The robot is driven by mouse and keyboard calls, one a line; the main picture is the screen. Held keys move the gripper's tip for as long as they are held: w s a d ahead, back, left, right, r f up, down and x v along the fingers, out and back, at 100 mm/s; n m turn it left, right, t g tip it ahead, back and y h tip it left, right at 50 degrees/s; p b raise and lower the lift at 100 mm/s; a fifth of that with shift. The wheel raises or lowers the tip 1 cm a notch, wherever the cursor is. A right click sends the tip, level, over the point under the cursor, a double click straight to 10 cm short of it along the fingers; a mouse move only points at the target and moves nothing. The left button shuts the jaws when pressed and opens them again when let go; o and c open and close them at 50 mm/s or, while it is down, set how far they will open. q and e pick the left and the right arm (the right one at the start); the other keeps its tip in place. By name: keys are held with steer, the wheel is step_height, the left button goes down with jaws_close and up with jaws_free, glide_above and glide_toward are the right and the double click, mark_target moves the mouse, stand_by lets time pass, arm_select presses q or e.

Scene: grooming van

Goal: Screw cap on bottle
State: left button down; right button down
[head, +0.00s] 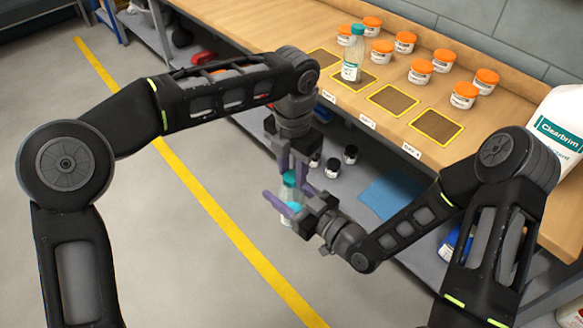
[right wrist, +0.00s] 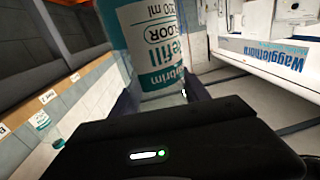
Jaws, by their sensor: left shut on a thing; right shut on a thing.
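A clear bottle (head: 293,194) with a white-and-teal label is held above the floor in front of the bench. My right gripper (head: 284,206) is shut on its body. The bottle fills the top middle of the right wrist view (right wrist: 148,45), between the fingers. A teal cap (head: 289,179) is at the bottle's top, and my left gripper (head: 291,166) is shut on it from above. The cap's fit on the neck is too small to tell. A second bottle (head: 352,68) with a teal cap stands upright on a mat on the bench.
The wooden bench (head: 300,27) holds several white jars with orange lids (head: 420,70) and yellow-edged mats (head: 438,125). A large white Clearbrim container (head: 563,135) stands at the right end. Dark jars (head: 350,154) and a blue cloth (head: 392,196) sit on the lower shelf.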

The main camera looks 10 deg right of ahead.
arm_select(q)
steer(key=shift+m, duration=0.5)
steer(key=c, duration=1)
jaws_free()
steer(key=shift+o, duration=0.5)
steer(key=o, duration=0.5)
